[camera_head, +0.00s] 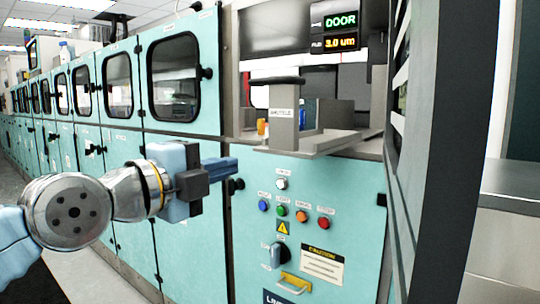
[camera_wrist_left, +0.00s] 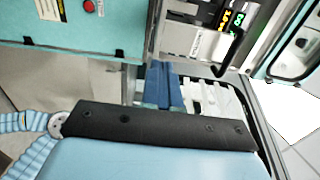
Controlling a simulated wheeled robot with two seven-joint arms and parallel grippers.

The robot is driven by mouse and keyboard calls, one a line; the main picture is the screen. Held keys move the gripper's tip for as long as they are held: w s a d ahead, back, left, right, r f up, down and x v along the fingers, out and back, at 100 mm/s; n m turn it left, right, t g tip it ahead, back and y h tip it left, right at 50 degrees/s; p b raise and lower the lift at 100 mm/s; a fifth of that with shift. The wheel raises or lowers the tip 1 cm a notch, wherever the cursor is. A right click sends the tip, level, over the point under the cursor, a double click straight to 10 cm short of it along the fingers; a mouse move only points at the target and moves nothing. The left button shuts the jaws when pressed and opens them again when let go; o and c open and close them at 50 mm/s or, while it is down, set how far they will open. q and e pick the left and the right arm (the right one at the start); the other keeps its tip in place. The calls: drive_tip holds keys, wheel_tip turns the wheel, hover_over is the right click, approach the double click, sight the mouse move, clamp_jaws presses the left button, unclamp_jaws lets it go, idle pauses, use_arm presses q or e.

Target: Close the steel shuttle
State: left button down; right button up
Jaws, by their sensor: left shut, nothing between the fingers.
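The steel shuttle (camera_head: 284,130) is a grey upright plate with a dark top bar and a label reading SHUTTLE. It stands in the machine's opening on a grey ledge (camera_head: 335,143) that juts out from the teal front. My left gripper (camera_head: 234,163) has blue fingers, shut and empty. In the head view it is left of and below the shuttle, in front of the teal panels, apart from the shuttle in the picture. Its shut fingers also show in the left wrist view (camera_wrist_left: 164,84). My right gripper is in neither view.
A display (camera_head: 336,30) above the opening reads DOOR and 3.0 um. Buttons, a dark knob (camera_head: 279,255) and a yellow handle (camera_head: 295,283) are on the panel below. A dark open door frame (camera_head: 440,150) stands right of the opening. Teal cabinets (camera_head: 180,75) line the left.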

sight(279, 153)
use_arm(q)
drive_tip(key=p+x, duration=0.1)
drive_tip(key=x, duration=1.1)
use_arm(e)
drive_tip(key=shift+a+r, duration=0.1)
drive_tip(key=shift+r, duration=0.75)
use_arm(q)
drive_tip(key=shift+f, duration=0.1)
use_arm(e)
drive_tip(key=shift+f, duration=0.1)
